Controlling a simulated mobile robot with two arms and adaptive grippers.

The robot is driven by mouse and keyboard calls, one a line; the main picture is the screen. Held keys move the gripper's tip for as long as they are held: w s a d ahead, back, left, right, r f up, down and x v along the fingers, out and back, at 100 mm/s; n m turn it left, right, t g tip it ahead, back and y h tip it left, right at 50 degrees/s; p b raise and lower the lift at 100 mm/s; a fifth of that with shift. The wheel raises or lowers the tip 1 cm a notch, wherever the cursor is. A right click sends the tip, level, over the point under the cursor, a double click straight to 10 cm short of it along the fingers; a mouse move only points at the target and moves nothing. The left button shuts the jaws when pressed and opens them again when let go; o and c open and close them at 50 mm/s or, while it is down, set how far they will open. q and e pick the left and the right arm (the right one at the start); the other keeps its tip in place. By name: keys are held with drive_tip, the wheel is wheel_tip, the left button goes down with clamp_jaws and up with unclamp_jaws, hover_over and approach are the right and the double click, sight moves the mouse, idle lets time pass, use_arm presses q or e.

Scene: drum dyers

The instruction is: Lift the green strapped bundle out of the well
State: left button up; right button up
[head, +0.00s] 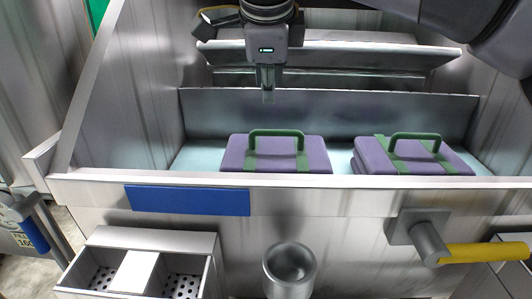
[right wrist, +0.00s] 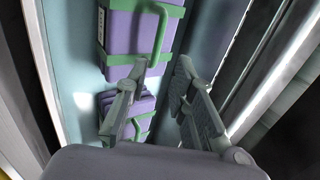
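Two purple bundles with green straps and upright green handles lie in the well (head: 330,180). The left bundle (head: 233,156) is near the middle and the right bundle (head: 455,162) is farther right. In the right wrist view, one bundle (right wrist: 122,38) is at the top and a layered one (right wrist: 143,104) lower, partly hidden by a finger. My right gripper (head: 268,97) hangs above and behind the left bundle's handle, apart from it. In the right wrist view its fingers (right wrist: 163,66) are spread with nothing between them. My left gripper is out of view.
Slanted metal panels (head: 330,112) stand behind the bundles, and the steel front rim crosses before them. A yellow-handled lever (head: 485,252), a grey cup (head: 290,265) and a perforated tray (head: 140,240) are outside in front. Pale well floor shows between the bundles.

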sight(272, 132)
drive_tip(key=b+x, duration=0.1)
drive_tip(key=x, duration=1.1)
drive_tip(key=shift+s+b, duration=0.15)
drive_tip(key=shift+b, duration=0.25)
drive_tip(key=x, duration=0.5)
drive_tip(key=shift+b, duration=0.4)
drive_tip(key=shift+f, duration=0.15)
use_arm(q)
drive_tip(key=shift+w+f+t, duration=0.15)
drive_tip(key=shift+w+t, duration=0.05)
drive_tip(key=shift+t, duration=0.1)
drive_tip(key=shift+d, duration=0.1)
use_arm(e)
drive_tip(key=shift+c, duration=0.6)
clamp_jaws()
